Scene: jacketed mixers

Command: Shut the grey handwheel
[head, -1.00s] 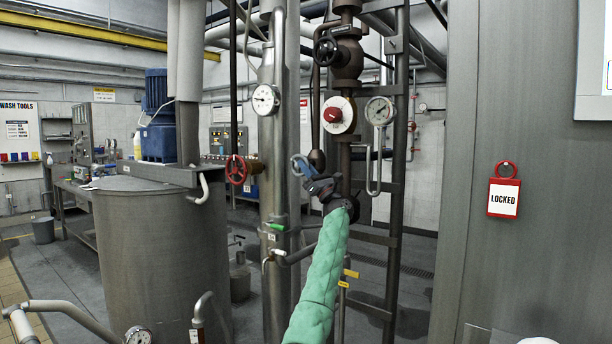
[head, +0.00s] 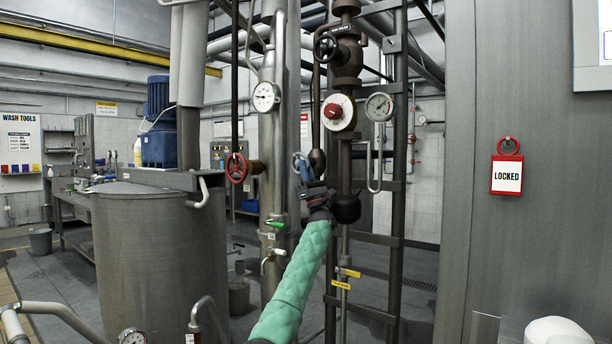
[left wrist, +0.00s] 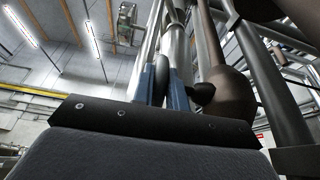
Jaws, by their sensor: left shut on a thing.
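The grey handwheel (left wrist: 162,76) shows nearly edge-on in the left wrist view, between the two blue fingers of my left gripper (left wrist: 162,92). Its short dark stem runs right to a brown, rounded valve body (left wrist: 228,90). In the head view my left gripper (head: 301,164) is at the wheel, left of the brown vertical pipe, with the green-sleeved arm below it. The fingers are shut on the wheel's rim. Most of the wheel is hidden by the fingers in the head view. My right gripper is not in view.
A red handwheel (head: 236,168) is to the left, and a black handwheel (head: 326,46) is higher up. A red knob on a white dial (head: 338,113) and a gauge (head: 379,107) are close above. A grey cabinet (head: 540,200) with a LOCKED tag (head: 507,176) fills the right.

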